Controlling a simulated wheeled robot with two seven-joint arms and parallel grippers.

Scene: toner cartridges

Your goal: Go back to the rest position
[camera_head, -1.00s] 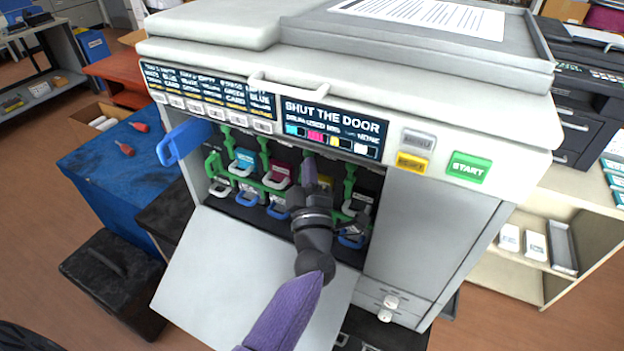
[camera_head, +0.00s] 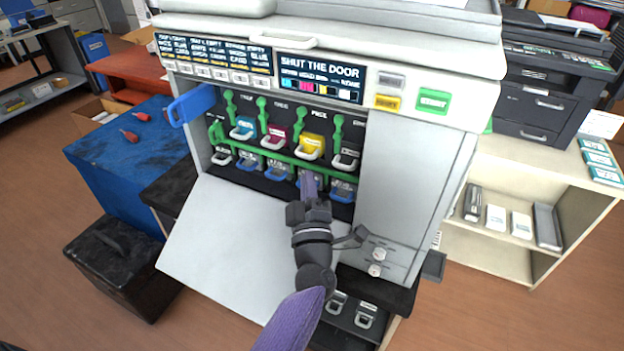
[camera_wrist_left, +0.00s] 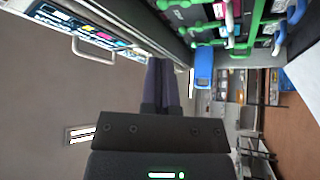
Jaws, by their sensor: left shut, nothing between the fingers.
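My left gripper (camera_head: 310,184) is shut and empty in front of the printer's open bay, over the lowered door (camera_head: 225,245). In the left wrist view its purple fingers (camera_wrist_left: 163,85) are together with nothing between them. The printer (camera_head: 415,190) has a panel reading "SHUT THE DOOR". In the bay are a cyan cartridge (camera_head: 243,128), a magenta cartridge (camera_head: 276,137), a yellow cartridge (camera_head: 312,146) and a black cartridge (camera_head: 347,155), with green levers. Lower units with blue handles sit below, partly hidden by the gripper. My right gripper is not in view.
A blue handle (camera_head: 192,104) sticks out at the bay's left. A blue cabinet (camera_head: 115,150) with red-handled items and a black bin (camera_head: 120,255) stand left. A shelf (camera_head: 560,180) with boxes stands right. Open floor lies at the lower left.

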